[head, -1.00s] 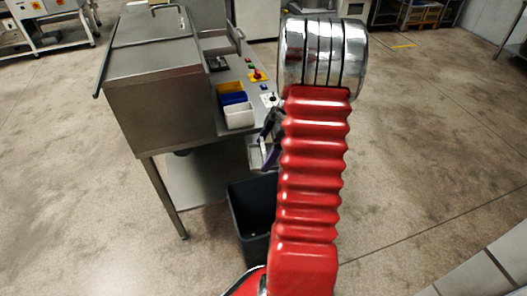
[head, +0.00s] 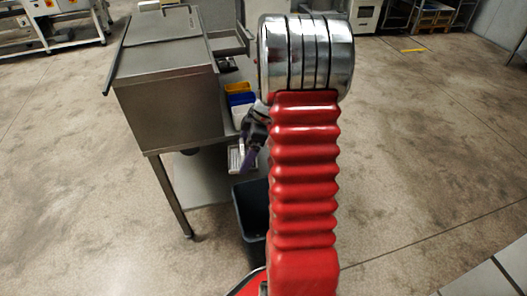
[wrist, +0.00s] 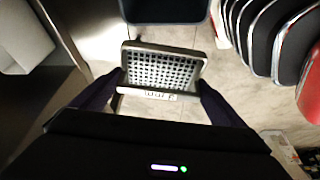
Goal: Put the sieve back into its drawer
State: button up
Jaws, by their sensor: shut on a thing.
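The sieve (wrist: 162,68) is a small metal tray with a grid of holes and a pale, marked front edge. In the wrist view it sits between the two dark fingers of my gripper (wrist: 158,90), which is shut on it. In the head view my gripper (head: 251,150) hangs left of my red arm, beside the front edge of the steel machine (head: 165,95). The sieve (head: 236,158) shows there only as a small light patch, partly covered by the gripper. I cannot make out the sieve's drawer in either view.
Yellow, blue and white small bins (head: 241,99) stand on the machine's side table, close to my gripper. A dark open bin (head: 250,208) stands on the floor below; it also shows in the wrist view (wrist: 165,9). Open floor lies at right.

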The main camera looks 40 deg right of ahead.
jog(key=w+a+r, duration=0.1)
jog(key=w+a, duration=0.1)
jog(key=a, duration=0.7)
jog(key=w+a+r, duration=0.1)
jog(key=w+a, duration=0.2)
jog(key=a, duration=0.6)
jog(key=w+a+r, duration=0.1)
jog(key=w+a, duration=0.1)
jog(key=a, duration=0.7)
jog(key=shift+w+a+r+n, duration=0.25)
jog(key=shift+a+r+n, duration=0.05)
jog(key=shift+a+r, duration=0.05)
jog(key=shift+s, duration=0.1)
